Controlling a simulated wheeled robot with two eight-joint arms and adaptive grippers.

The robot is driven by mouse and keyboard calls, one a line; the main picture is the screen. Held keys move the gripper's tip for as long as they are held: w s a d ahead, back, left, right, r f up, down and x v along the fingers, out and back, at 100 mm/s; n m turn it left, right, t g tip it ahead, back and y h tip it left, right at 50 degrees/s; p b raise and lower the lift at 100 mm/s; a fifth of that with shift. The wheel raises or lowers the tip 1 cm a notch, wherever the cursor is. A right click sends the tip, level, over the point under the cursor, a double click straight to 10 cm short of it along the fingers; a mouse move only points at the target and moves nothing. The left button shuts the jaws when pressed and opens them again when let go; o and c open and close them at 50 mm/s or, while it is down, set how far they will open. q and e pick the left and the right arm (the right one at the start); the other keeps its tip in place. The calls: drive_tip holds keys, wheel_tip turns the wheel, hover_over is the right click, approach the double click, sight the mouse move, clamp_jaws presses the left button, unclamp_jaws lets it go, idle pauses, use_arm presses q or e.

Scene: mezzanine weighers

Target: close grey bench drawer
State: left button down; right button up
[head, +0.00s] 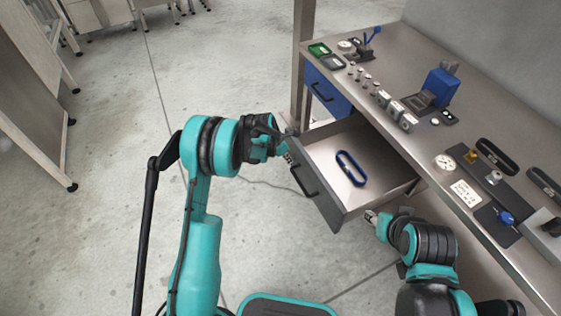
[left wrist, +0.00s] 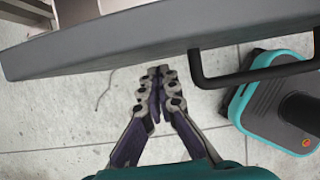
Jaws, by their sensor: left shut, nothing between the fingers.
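The grey bench drawer (head: 322,200) is pulled well out from under the bench top, with a dark bar handle (head: 303,181) on its front. A blue oval ring (head: 351,168) lies inside. My left gripper (head: 289,150) is at the drawer front's far corner, beyond the handle. In the left wrist view its fingers (left wrist: 160,76) are shut and empty, just outside the drawer front (left wrist: 120,40), with the handle (left wrist: 255,70) to the right. Whether they touch the front is unclear. My right gripper (head: 371,217) is beside the drawer's near side, below the bench edge; its fingers are too small to read.
A blue drawer (head: 327,91) beside it looks shut. The bench top (head: 400,60) carries weights, a blue device (head: 440,86), a dial (head: 445,162) and dark trays. Bare concrete floor (head: 230,60) lies left of the bench; a wooden frame (head: 35,80) stands far left.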

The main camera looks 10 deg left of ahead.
use_arm(q)
drive_tip(key=shift+w+d, duration=0.25)
use_arm(e)
drive_tip(key=shift+f, duration=0.1)
